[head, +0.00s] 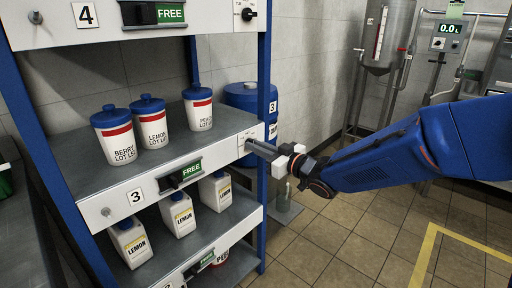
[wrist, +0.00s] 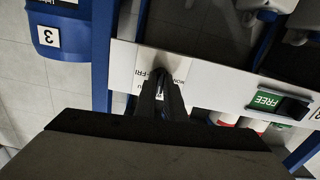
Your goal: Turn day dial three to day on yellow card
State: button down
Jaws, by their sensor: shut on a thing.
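The day dial sits on a white plate (head: 243,139) at the right end of the shelf rail marked 3 (head: 136,196). In the wrist view this dial plate (wrist: 180,66) shows upside down, with small day lettering around the fingers. My gripper (head: 253,146) reaches in from the right and is shut on the dial. In the wrist view my gripper (wrist: 160,80) has both fingertips close together at the plate. The fingers hide the knob, so its pointer setting cannot be read.
White tubs with blue lids (head: 152,121) stand on the shelf above the rail, lemon bottles (head: 178,214) below. A green FREE slider (head: 187,172) sits left of the dial. A blue drum (head: 247,97) and a steel mixer (head: 382,40) stand behind.

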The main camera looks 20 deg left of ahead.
jog(key=shift+f+m, duration=0.1)
jog(key=shift+m, duration=0.4)
jog(key=c, duration=1.8)
grip_release()
jog(key=shift+c, duration=0.2)
jog(key=shift+d, duration=0.1)
jog(key=v, duration=1.7)
jog(key=shift+d, duration=0.15)
